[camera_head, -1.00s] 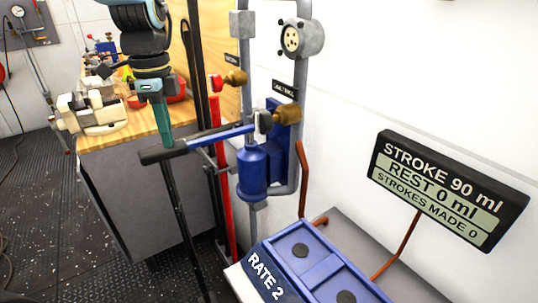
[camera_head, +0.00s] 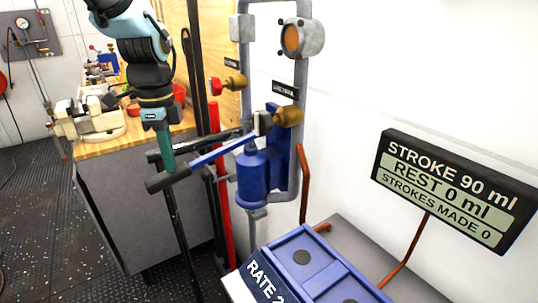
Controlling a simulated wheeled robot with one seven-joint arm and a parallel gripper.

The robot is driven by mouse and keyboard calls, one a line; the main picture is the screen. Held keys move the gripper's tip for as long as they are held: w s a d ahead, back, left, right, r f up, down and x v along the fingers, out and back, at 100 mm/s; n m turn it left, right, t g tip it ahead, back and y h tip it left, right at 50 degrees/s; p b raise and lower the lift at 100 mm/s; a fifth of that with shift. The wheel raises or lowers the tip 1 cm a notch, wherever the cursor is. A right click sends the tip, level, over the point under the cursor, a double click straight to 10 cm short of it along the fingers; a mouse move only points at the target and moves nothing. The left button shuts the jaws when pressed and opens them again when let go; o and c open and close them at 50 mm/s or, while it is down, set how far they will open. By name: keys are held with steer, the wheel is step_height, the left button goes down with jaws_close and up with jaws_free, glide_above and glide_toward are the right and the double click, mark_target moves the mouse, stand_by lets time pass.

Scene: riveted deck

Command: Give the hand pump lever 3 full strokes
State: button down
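The blue hand pump (camera_head: 252,178) is mounted on grey pipes at the wall. Its blue lever (camera_head: 218,150) slopes down to the left and ends in a black grip (camera_head: 168,180). My gripper (camera_head: 167,165) points down, with its teal fingertips at the junction of lever and grip. Only one finger shows clearly, so I cannot tell whether it is closed around the lever. The display (camera_head: 447,190) reads STROKE 90 ml, REST 0 ml, STROKES MADE 0.
A round gauge (camera_head: 302,38) with an orange face is above the pump. Brass valves (camera_head: 288,114) sit nearby. A blue-topped box (camera_head: 305,262) marked RATE is in front. A wooden bench (camera_head: 95,147) with tools stands left. Dark floor is open at left.

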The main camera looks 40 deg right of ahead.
step_height(320, 180, up, 11)
steer(key=p, duration=0.8)
steer(key=shift+f, duration=0.15)
steer(key=shift+f, duration=0.1)
steer(key=shift+f+b, duration=3.35)
steer(key=shift+f, duration=2.4)
step_height(320, 180, up, 12)
steer(key=p, duration=1)
steer(key=shift+f, duration=0.15)
steer(key=shift+r+p, duration=1.75)
steer(key=shift+r, duration=0.8)
